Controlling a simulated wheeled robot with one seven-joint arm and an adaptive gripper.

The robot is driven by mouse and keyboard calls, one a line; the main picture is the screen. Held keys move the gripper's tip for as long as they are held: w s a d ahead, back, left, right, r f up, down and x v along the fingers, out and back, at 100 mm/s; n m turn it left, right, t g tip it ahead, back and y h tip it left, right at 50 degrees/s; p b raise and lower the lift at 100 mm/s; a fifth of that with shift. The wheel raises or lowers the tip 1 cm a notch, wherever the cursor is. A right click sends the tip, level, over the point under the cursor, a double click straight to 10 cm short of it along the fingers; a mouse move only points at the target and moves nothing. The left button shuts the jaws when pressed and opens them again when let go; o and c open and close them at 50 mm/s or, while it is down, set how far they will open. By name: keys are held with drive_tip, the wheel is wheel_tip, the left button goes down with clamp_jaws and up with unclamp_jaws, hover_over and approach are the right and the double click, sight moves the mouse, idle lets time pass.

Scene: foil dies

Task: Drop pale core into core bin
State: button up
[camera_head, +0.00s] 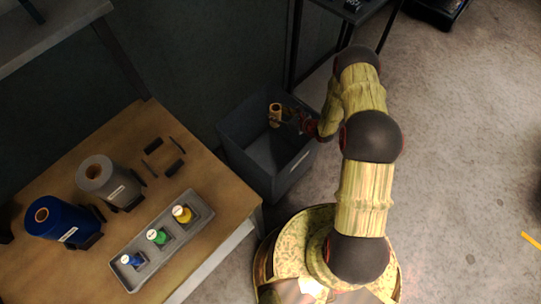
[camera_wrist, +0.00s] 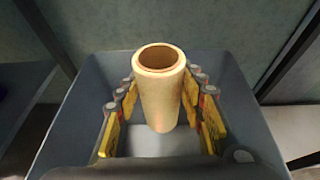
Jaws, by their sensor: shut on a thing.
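The pale core (camera_wrist: 160,95) is a tan hollow tube, upright between the two fingers of my gripper (camera_wrist: 160,112) in the wrist view. My gripper is shut on it. In the head view the core (camera_head: 274,113) shows small at the end of my arm, over the core bin (camera_head: 262,177). The bin is a grey open box with a white label on its front. In the wrist view the bin's walls (camera_wrist: 85,100) surround the core and fingers, with its pale floor below. I cannot tell exactly how high the core is above the floor.
A wooden table (camera_head: 90,158) at the left holds a grey roll (camera_head: 95,172), a blue roll (camera_head: 62,220) and a grey tray (camera_head: 190,236) with blue, green and yellow pieces. A dark-legged stand (camera_head: 297,45) is behind the bin. Open floor lies right.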

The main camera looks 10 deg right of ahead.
drive_tip(key=shift+f, duration=0.15)
drive_tip(key=o, duration=1.2)
drive_tip(key=shift+o, duration=0.2)
drive_tip(key=v, duration=1.2)
drive_tip(key=shift+f, duration=0.1)
